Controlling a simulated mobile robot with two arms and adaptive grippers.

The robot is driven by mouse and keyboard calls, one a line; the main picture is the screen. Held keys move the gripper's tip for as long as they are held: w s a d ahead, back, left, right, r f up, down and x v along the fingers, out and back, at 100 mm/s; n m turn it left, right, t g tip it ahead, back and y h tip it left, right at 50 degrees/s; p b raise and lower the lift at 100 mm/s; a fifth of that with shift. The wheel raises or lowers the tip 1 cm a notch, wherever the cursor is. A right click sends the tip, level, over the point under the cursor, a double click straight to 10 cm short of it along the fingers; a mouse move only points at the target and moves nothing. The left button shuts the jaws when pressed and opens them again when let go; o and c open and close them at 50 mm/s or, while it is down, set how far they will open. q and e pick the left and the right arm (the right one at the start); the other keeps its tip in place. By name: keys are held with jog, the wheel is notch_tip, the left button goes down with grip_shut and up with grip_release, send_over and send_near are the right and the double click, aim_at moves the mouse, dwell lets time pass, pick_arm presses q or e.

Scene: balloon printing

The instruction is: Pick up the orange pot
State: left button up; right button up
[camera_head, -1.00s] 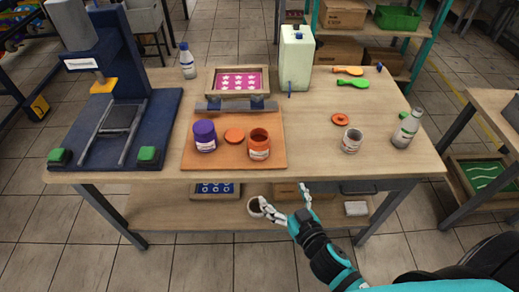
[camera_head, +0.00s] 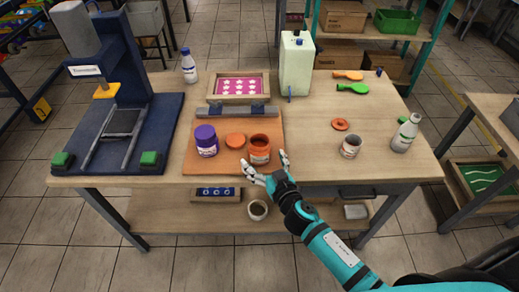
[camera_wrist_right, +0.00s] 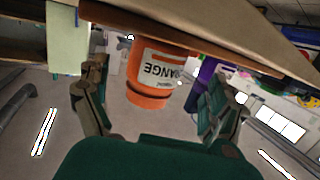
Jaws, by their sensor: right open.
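The orange pot (camera_head: 259,150) stands open and upright near the front right corner of the orange-brown board (camera_head: 210,165). My right gripper (camera_head: 263,166) is open at the front edge of the table, just in front of the pot, with its fingers spread to either side of it. In the right wrist view, the orange pot (camera_wrist_right: 155,72) with a white label shows upside down between the spread fingers of my right gripper (camera_wrist_right: 158,92); I cannot tell whether they touch it. My left gripper is not in view.
A purple pot (camera_head: 206,141) and an orange lid (camera_head: 235,140) are to the left of the orange pot. The framed pink screen (camera_head: 238,86) lies behind.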

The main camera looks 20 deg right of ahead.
aim_at(256, 144)
jog(key=w, duration=0.5)
jog(key=shift+f, duration=0.35)
jog(key=shift+s, duration=0.15)
jog(key=c, duration=1.3)
jog(key=shift+c, duration=1.2)
jog(key=shift+r+p, duration=0.15)
jog(key=shift+p, duration=0.15)
